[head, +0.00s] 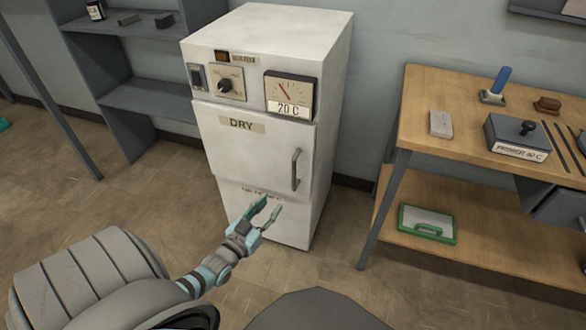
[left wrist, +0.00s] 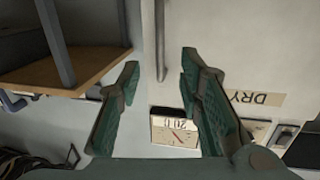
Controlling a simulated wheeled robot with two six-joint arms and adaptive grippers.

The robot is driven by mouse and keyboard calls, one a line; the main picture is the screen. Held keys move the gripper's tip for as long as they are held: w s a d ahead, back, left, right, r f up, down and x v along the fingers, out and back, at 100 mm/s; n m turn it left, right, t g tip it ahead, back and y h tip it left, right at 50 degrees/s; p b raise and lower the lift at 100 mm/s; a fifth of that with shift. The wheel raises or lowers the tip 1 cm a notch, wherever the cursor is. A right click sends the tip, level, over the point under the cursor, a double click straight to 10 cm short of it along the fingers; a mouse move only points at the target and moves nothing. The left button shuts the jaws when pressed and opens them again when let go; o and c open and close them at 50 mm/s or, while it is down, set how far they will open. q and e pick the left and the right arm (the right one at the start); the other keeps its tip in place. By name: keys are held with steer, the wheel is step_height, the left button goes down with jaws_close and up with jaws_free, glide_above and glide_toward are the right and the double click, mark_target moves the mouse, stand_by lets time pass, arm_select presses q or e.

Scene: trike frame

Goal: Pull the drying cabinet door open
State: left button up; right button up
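The white drying cabinet (head: 262,66) stands against the wall, with a "DRY" label on its door (head: 245,155). The door looks shut. Its vertical bar handle (head: 296,170) is at the door's right edge; it also shows in the left wrist view (left wrist: 161,45), beyond and between the fingertips. My left gripper (head: 267,207) is open and empty, in front of the cabinet and lower than the handle in the head view. In the left wrist view the two green fingers (left wrist: 160,62) are spread apart and do not touch the handle. My right gripper is not in view.
A wooden workbench (head: 440,90) with a primer box (head: 515,137) stands to the right, with a green-framed case (head: 427,223) on its lower shelf. Grey shelves (head: 150,98) stand to the left. The floor before the cabinet is clear apart from my arm.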

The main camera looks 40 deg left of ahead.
mark_target(293, 173)
arm_select(q)
steer(key=shift+t, duration=0.3)
steer(key=w+b, duration=0.1)
steer(key=w, duration=0.2)
steer(key=w+a+b, duration=0.1)
steer(key=w, duration=0.2)
steer(key=w+r+b, duration=0.1)
steer(key=w+b, duration=0.1)
steer(key=w, duration=0.2)
steer(key=shift+a+r, duration=0.1)
steer(key=shift+a, duration=0.15)
steer(key=w, duration=0.1)
steer(key=w+b, duration=0.2)
steer(key=w, duration=0.1)
steer(key=shift+a, duration=0.25)
steer(key=shift+w+r, duration=0.25)
steer(key=shift+w, duration=0.05)
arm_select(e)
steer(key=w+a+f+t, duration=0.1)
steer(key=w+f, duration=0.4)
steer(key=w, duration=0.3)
arm_select(q)
jaws_close()
